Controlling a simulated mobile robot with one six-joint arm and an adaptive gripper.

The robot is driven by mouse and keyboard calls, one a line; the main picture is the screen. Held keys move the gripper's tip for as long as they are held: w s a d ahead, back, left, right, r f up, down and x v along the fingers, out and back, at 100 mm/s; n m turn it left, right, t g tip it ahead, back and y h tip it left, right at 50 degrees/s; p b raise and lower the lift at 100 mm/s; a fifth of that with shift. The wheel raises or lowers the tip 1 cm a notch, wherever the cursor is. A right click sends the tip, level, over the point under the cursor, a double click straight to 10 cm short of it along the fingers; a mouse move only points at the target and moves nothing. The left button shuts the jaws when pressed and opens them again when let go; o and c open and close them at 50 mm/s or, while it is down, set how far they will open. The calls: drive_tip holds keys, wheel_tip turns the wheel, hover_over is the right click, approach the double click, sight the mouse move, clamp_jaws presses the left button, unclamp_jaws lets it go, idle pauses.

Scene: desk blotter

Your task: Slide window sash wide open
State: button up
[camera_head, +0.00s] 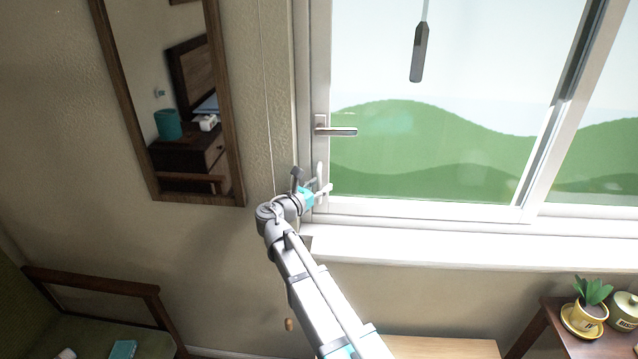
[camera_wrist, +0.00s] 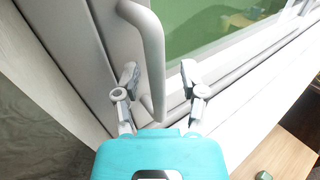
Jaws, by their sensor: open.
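The window sash (camera_head: 430,211) has a white frame around clear glass. Its left edge stands against the left side of the window frame, with no gap that I can make out. A grey lever handle (camera_head: 335,130) points right on its left stile. Below it is a pale upright pull handle (camera_head: 319,172), also large in the wrist view (camera_wrist: 154,60). My gripper (camera_head: 322,187) is at the lower part of this pull handle. In the wrist view my gripper (camera_wrist: 159,75) is open, with one finger on each side of the bar. I cannot tell whether either finger touches it.
A white sill (camera_head: 450,247) runs below the window. A wood-framed mirror (camera_head: 228,100) hangs to the left. A dark pull (camera_head: 419,52) hangs in front of the glass. A potted plant (camera_head: 590,312) and a tin (camera_head: 624,308) stand at lower right.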

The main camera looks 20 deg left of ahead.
drive_tip(key=shift+w, duration=0.1)
drive_tip(key=shift+a, duration=0.1)
drive_tip(key=shift+c, duration=0.6)
clamp_jaws()
drive_tip(key=shift+a, duration=0.35)
drive_tip(key=shift+d, duration=0.4)
